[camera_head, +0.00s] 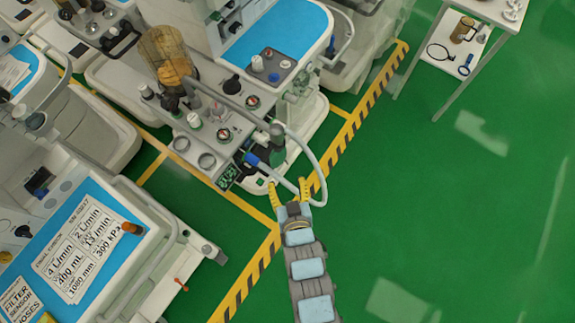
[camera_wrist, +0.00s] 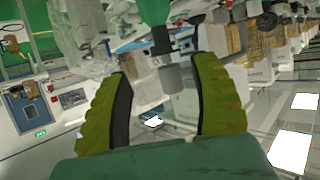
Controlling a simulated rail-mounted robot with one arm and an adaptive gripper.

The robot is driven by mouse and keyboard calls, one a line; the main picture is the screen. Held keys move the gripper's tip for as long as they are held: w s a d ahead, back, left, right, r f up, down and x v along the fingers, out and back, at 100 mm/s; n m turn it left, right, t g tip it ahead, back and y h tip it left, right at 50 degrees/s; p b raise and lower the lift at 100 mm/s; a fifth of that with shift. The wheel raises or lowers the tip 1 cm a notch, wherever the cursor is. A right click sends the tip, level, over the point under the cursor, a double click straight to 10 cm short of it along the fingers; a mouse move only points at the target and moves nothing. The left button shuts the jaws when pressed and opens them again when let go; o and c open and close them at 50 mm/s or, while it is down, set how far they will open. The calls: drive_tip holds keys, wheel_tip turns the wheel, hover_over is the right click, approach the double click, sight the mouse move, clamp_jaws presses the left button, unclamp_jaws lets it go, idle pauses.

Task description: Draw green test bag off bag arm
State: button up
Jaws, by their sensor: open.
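The green test bag (camera_head: 269,151) shows as a small dark green shape at the front of the middle cart, partly hidden by hoses and fittings. In the wrist view a green body, which looks like the bag (camera_wrist: 153,10), is cut off by the top edge. A dark neck joins it to a grey cylinder, which looks like the end of the bag arm (camera_wrist: 178,79). My gripper (camera_head: 289,191) is open, its yellow fingers pointing at the cart just short of the bag. In the wrist view my gripper (camera_wrist: 163,68) has the grey cylinder between its fingers in the picture; contact cannot be told.
A pale hose (camera_head: 312,157) loops close to my fingers. An amber bellows (camera_head: 166,55) stands on the middle cart. A white table (camera_head: 487,12) is at upper right. Green floor at right is clear.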

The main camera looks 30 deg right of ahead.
sight(278, 152)
drive_tip(key=b+x, duration=0.1)
drive_tip(key=x, duration=1.5)
drive_tip(key=shift+w, duration=0.15)
clamp_jaws()
idle(0.4)
drive_tip(key=shift+r, duration=0.1)
drive_tip(key=shift+d, duration=0.1)
drive_tip(key=s+d+p, duration=0.2)
drive_tip(key=s+d, duration=0.1)
drive_tip(key=s, duration=0.3)
drive_tip(key=shift+s+d, duration=0.2)
drive_tip(key=shift+s, duration=0.15)
idle(1.6)
